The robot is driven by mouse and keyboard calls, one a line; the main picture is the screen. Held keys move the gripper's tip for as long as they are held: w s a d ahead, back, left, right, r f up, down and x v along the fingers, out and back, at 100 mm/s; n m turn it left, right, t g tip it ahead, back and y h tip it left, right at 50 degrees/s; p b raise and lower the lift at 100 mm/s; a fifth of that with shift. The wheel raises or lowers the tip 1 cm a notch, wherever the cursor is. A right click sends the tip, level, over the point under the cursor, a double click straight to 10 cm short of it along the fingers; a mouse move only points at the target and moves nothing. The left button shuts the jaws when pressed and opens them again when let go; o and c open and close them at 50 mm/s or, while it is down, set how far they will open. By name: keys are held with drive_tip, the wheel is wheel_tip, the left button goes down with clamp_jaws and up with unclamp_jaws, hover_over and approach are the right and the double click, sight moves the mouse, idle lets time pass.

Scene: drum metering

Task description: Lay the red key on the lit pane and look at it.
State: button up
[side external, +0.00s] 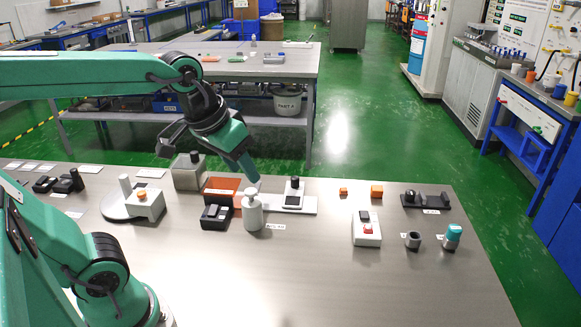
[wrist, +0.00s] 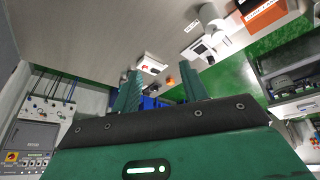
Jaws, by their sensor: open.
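My gripper (side external: 250,170) is in the air above the back of the bench, near the orange bin and the white bottle. In the wrist view its two teal fingers (wrist: 163,88) stand apart with nothing between them. A small red piece (side external: 368,226) sits on a white box (side external: 367,238) at centre right; I cannot tell whether it is the red key. The red piece also shows in the wrist view (wrist: 146,68).
The white bottle (side external: 252,212) stands before the orange bin (side external: 222,186), beside a black block (side external: 216,217). Two orange cubes (side external: 376,190) lie at the back right. The front middle is clear.

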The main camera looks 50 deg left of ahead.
drive_tip(key=s+f+m, duration=0.1)
drive_tip(key=s+f, duration=0.2)
drive_tip(key=s, duration=0.2)
drive_tip(key=shift+a+t, duration=0.35)
drive_tip(key=shift+t, duration=0.05)
